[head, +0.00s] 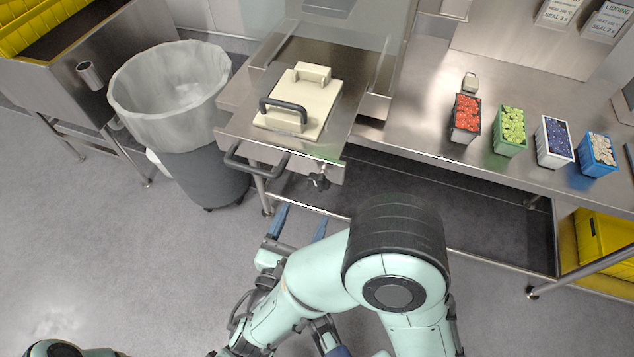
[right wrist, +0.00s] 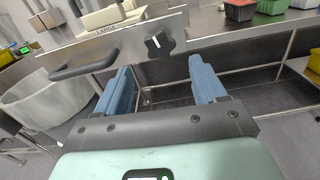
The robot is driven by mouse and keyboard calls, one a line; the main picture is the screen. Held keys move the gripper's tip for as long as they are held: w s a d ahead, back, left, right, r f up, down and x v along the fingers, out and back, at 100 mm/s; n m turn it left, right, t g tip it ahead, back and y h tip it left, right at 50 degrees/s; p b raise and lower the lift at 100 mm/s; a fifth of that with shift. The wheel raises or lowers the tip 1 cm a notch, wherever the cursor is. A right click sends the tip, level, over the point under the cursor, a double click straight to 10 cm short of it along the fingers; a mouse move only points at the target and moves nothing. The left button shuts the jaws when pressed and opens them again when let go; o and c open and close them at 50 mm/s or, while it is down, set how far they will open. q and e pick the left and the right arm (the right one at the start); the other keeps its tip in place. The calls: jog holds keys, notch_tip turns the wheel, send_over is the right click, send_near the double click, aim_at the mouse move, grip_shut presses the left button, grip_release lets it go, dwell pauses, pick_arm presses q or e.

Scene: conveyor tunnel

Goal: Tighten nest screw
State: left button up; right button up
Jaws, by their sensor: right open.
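The nest screw's black star-shaped knob (head: 319,181) sticks out from the front face of the steel nest (head: 335,173), at its right end. In the right wrist view the knob (right wrist: 159,45) is just beyond the fingertips and between them in the picture. My right gripper (head: 300,224) is open and empty, below and in front of the knob. Its two blue fingers (right wrist: 162,78) are wide apart, and neither touches the knob. A cream block with a black handle (head: 300,105) sits on top of the nest. My left gripper is out of view.
A dark bar handle (head: 255,163) projects from the nest's front, left of the knob. A lined bin (head: 180,110) stands to the left. A steel table (head: 440,125) at right bears several small filled tubs (head: 510,130). Open floor lies in front.

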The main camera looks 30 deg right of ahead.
aim_at(317, 187)
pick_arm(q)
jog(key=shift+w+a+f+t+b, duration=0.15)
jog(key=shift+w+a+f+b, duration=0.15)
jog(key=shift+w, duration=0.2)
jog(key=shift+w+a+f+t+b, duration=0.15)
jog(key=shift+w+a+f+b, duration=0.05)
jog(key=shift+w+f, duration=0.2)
pick_arm(e)
jog(key=x, duration=0.9)
jog(key=c, duration=1)
